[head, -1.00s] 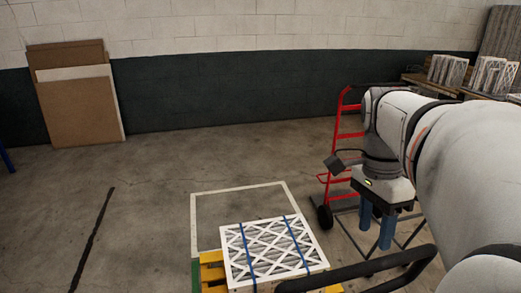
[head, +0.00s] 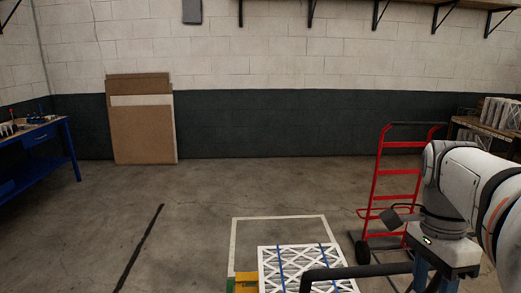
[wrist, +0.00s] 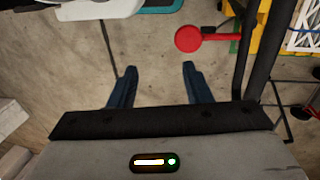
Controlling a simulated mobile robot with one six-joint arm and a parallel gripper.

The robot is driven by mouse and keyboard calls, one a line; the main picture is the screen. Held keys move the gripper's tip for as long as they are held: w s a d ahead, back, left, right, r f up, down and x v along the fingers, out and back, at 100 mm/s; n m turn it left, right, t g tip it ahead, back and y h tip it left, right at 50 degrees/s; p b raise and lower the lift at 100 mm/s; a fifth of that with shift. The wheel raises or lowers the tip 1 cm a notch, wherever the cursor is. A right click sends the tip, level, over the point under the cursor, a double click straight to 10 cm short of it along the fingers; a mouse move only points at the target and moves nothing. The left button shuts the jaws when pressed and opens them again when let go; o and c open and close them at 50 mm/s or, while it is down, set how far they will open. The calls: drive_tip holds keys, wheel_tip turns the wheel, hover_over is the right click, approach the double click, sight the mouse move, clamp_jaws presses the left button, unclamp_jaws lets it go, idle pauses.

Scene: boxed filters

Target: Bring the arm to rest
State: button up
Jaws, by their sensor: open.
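My gripper (wrist: 158,75) shows in the wrist view with its two blue fingers spread apart and bare concrete floor between them. It is open and empty. In the head view my arm reaches in from the right edge, and the gripper points down at the lower right. Its fingertips are cut off by the bottom edge there. A boxed filter (head: 290,262) with a white lattice face and blue straps lies on a yellow pallet (head: 246,281), left of the gripper. Part of the filter (wrist: 305,32) also shows at the upper right of the wrist view.
A red hand truck (head: 390,190) stands behind my gripper. A black handlebar (head: 355,271) crosses in front of the filter. A blue workbench (head: 45,150) is at the left, and cardboard sheets (head: 143,130) lean on the wall. More filters (head: 500,113) stand at the right. The floor at left-centre is clear.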

drive_tip(key=a+f+n+t, duration=0.2)
drive_tip(key=a+f+n, duration=0.2)
drive_tip(key=a+n, duration=0.2)
drive_tip(key=w+a+f+n+t, duration=0.1)
drive_tip(key=a+f+n+t, duration=0.2)
drive_tip(key=n, duration=0.8)
drive_tip(key=a+f, duration=0.2)
drive_tip(key=a, duration=0.2)
drive_tip(key=shift+f, duration=0.3)
drive_tip(key=shift+c, duration=0.8)
